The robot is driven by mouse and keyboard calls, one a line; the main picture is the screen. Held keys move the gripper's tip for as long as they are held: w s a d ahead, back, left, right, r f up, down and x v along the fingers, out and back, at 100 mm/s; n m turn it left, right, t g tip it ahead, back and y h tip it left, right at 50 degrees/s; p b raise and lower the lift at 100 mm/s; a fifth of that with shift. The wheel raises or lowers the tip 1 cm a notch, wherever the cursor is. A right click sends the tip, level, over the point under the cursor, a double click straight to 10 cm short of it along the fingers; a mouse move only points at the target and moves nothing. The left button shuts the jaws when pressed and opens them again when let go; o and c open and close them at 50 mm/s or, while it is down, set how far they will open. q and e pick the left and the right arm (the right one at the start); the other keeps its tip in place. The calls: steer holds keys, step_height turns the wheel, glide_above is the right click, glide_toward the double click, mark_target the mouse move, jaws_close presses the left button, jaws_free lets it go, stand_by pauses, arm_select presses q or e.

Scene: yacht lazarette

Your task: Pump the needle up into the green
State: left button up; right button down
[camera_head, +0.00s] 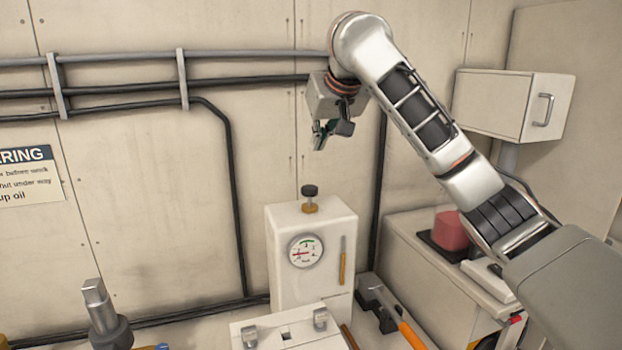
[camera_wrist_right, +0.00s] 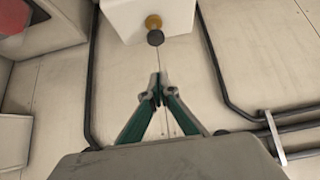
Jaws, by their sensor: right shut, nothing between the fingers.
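A white box (camera_head: 285,225) stands against the wall. On its front is a round gauge (camera_head: 304,251) with a green band at the top of the dial and red at the left. The needle is too small to read surely, but a red line points left. A black knob (camera_head: 309,191) on a brass collar stands upright on top of the box; it also shows in the right wrist view (camera_wrist_right: 155,38). My right gripper (camera_head: 319,141) is shut and empty, above the knob and apart from it; its closed fingertips (camera_wrist_right: 159,88) show in the wrist view. My left gripper is out of view.
An orange handle (camera_head: 411,335) lies low to the right of the box. A side bench holds a red block (camera_head: 450,231). A white cabinet (camera_head: 513,103) hangs right. Dark pipes (camera_head: 232,180) run along the wall. A metal post (camera_head: 100,305) stands at lower left.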

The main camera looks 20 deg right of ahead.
glide_above(311, 190)
steer(key=f, duration=0.7)
steer(key=shift+w, duration=0.25)
step_height(311, 190, down, 2)
steer(key=shift+f+p, duration=0.2)
steer(key=shift+p, duration=0.1)
steer(key=shift+f, duration=0.8)
steer(key=shift+s+f, duration=0.1)
steer(key=shift+f, duration=1.7)
